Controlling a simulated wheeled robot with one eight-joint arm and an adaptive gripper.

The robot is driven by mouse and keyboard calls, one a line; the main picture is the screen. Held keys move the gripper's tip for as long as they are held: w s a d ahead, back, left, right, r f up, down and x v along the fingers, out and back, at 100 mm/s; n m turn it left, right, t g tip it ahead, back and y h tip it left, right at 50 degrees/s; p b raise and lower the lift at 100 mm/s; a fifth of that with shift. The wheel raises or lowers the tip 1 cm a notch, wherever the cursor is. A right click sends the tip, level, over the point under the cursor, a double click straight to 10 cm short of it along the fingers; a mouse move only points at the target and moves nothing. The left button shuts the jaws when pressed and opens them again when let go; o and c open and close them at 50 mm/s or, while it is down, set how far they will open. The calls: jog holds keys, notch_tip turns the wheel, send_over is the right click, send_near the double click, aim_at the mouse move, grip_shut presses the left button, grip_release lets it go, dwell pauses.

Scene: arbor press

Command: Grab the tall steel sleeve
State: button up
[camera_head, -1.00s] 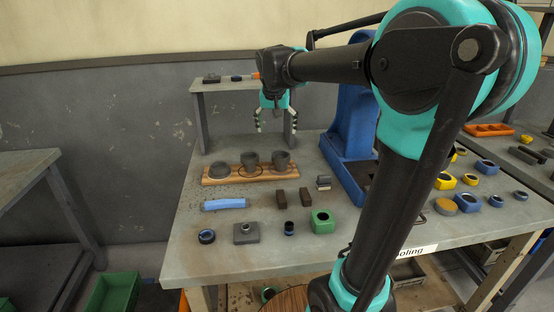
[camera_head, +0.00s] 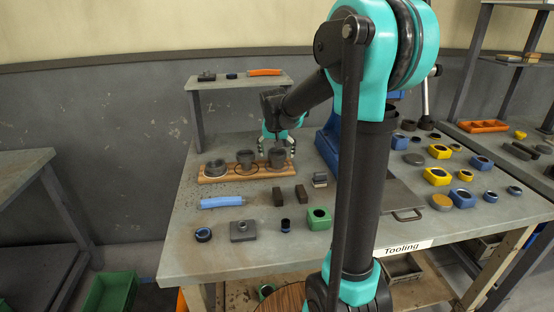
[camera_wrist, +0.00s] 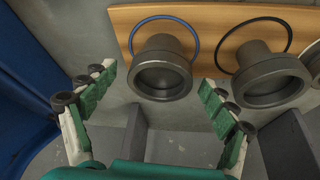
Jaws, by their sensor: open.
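Three grey steel pieces stand in a row on a wooden board (camera_head: 207,179) on the workbench. The right sleeve (camera_head: 277,158) and the middle sleeve (camera_head: 245,160) look about equally tall; the left piece (camera_head: 214,168) looks lower and wider. My gripper (camera_head: 277,149) is open and empty at the right sleeve. In the wrist view, this sleeve (camera_wrist: 162,70) shows between and beyond my open fingers (camera_wrist: 156,85), with no clear contact. A blue ring (camera_wrist: 137,31) lies around its foot. The middle sleeve (camera_wrist: 268,75) stands beside it, to the right.
A blue press (camera_head: 328,143) stands close to the right of the board; its blue side also shows in the wrist view (camera_wrist: 30,80). A raised shelf (camera_head: 222,84) is behind. Dark blocks, a blue cylinder (camera_head: 222,202) and a green block (camera_head: 318,218) lie in front.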

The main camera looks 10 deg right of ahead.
jog(key=shift+x, duration=0.75)
jog(key=shift+c, duration=0.5)
jog(key=c, duration=1.5)
jog(key=shift+r, duration=0.15)
